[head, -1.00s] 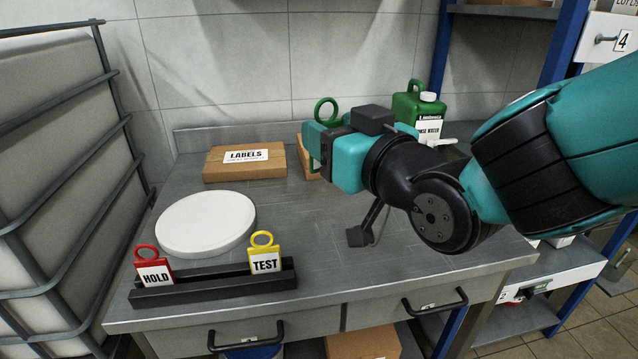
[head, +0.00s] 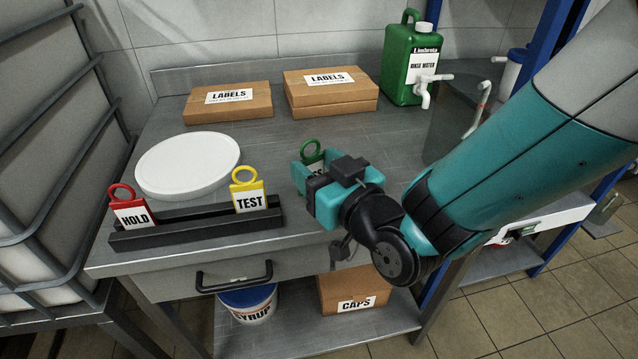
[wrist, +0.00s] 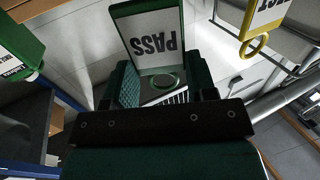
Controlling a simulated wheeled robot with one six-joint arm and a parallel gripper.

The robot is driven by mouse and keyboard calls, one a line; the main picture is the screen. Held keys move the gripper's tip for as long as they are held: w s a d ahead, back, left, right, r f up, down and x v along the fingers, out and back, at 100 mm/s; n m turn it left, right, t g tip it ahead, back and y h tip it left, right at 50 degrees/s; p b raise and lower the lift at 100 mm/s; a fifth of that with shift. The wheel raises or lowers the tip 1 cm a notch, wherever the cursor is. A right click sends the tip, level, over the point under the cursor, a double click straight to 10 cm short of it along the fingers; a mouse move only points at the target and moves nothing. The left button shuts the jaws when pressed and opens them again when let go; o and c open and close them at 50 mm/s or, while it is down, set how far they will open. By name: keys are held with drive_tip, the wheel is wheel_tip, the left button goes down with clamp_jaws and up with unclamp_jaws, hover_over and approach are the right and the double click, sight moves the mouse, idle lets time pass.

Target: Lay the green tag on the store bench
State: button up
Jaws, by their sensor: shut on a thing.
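The green tag (head: 312,152), with a ring on top and a white face, is held in my gripper (head: 306,178). In the wrist view the tag (wrist: 152,40) reads PASS and its ring lies between the jaws (wrist: 160,88). The jaws are shut on it. In the head view my gripper hides much of the tag. The grey steel bench (head: 290,150) lies behind and under the gripper, which is right of the black tag rack (head: 200,232). I cannot tell the tag's exact height above the bench top.
The rack bears a red HOLD tag (head: 132,212) and a yellow TEST tag (head: 249,197). A white round lid (head: 187,163), LABELS cartons (head: 228,104) (head: 330,92) and a green jerrycan (head: 408,70) stand on the bench. The bench middle, before the cartons, is clear.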

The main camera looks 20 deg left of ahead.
wheel_tip(320, 180, down, 3)
drive_tip(key=shift+r+b, duration=0.1)
drive_tip(key=shift+b, duration=0.55)
drive_tip(key=shift+r, duration=0.1)
drive_tip(key=o, duration=0.5)
drive_tip(key=shift+f, duration=0.2)
drive_tip(key=o, duration=0.5)
drive_tip(key=shift+c, duration=0.2)
drive_tip(key=shift+r, duration=0.2)
